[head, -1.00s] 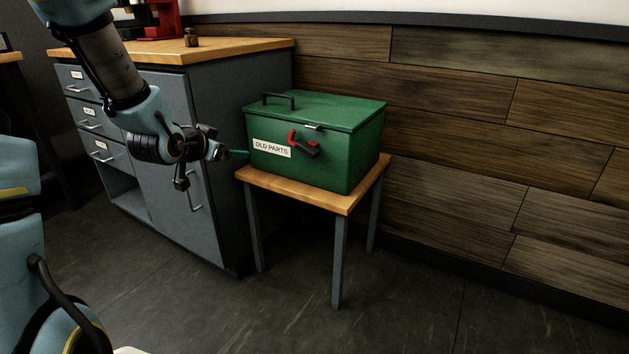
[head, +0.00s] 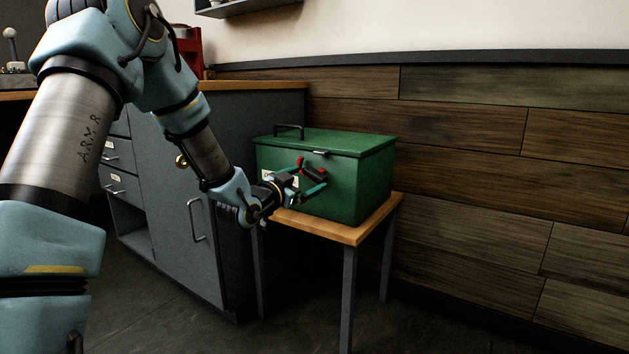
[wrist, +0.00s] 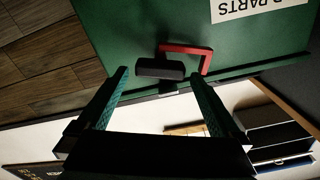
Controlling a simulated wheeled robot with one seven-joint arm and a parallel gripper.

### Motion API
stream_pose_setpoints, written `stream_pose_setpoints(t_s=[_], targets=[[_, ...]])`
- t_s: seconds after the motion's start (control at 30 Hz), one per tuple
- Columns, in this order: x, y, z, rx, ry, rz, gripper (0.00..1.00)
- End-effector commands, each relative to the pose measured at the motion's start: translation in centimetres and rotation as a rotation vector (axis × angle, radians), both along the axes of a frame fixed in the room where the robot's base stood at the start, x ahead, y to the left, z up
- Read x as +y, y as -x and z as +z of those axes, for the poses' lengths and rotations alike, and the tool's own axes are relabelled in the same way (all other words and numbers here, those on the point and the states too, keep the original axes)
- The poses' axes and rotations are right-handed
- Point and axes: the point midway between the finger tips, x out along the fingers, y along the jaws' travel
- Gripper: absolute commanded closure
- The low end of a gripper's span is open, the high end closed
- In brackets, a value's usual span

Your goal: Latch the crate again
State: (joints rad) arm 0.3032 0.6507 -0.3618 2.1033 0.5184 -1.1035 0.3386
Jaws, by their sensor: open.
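The green crate (head: 350,185) stands on a small table with its lid (head: 340,142) down. On its front is the latch, a red bent arm with a dark grip (head: 314,173); the red arm (wrist: 190,50) and dark grip (wrist: 160,68) also show in the wrist view. A small metal catch (head: 320,153) sits at the lid's front edge. My gripper (head: 312,177) is open in front of the latch. In the wrist view its teal fingertips (wrist: 159,75) are on either side of the dark grip; I cannot tell whether they touch it.
The small wooden table (head: 350,233) carries the crate. A grey cabinet (head: 180,190) with drawers stands to its left, close to my arm. The plank wall (head: 480,180) is behind. A white label (wrist: 255,6) is on the crate front. Floor in front is open.

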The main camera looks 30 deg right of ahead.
Motion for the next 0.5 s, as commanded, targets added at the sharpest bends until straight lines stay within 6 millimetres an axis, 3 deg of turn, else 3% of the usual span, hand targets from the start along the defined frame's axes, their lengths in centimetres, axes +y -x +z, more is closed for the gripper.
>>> stream_pose_setpoints(t_s=[0.2,0.5], targets=[[-2.7,-1.5,-0.1,-0.001,0.001,0.001,0.00],[-3.6,-2.0,0.0,0.002,-0.001,0.002,0.00]])
